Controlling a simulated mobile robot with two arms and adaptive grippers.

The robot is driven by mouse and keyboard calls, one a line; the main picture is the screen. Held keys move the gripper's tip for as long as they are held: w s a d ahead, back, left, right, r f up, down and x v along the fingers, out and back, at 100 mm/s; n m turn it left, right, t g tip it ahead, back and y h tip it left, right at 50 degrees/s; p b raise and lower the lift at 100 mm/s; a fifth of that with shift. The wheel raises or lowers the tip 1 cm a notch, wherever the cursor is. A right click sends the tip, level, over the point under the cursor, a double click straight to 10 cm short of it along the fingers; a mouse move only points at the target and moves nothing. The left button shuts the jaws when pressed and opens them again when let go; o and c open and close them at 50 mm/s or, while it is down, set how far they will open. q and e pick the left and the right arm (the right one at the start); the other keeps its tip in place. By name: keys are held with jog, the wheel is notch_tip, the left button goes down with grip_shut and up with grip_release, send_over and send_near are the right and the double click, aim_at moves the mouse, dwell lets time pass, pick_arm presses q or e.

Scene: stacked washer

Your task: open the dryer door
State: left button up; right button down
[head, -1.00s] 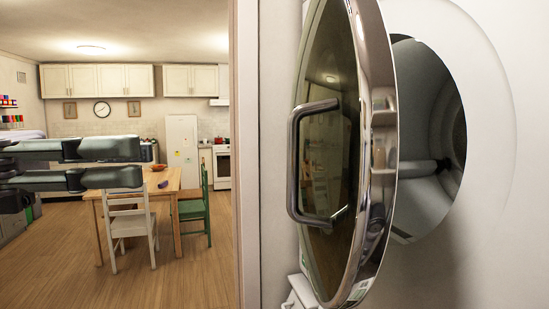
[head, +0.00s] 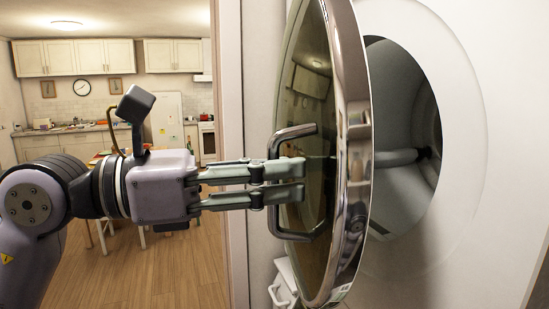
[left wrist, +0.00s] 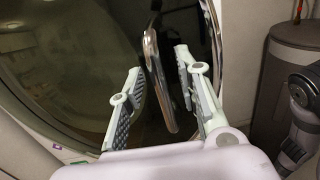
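The round dryer door (head: 352,180) has a chrome rim and dark glass. It stands partly open, swung out from the white front, with the drum opening (head: 410,130) showing behind it. A grey bar handle (head: 292,133) is on the glass. My left gripper (head: 298,180) is level with the middle of the handle, its fingers overlapping the bar in the head view. In the left wrist view my left gripper (left wrist: 160,68) has its fingers apart, with the handle (left wrist: 157,85) between them and gaps on both sides. My right gripper is not in view.
A white wall edge (head: 230,150) stands left of the dryer. Beyond it is a kitchen with cabinets (head: 75,57), a fridge (head: 168,118) and open wooden floor (head: 180,265). A small white object (head: 283,285) sits below the door.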

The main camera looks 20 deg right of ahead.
pick_arm(q)
jog(key=shift+d, duration=0.15)
grip_shut()
dwell(0.4)
dwell(0.5)
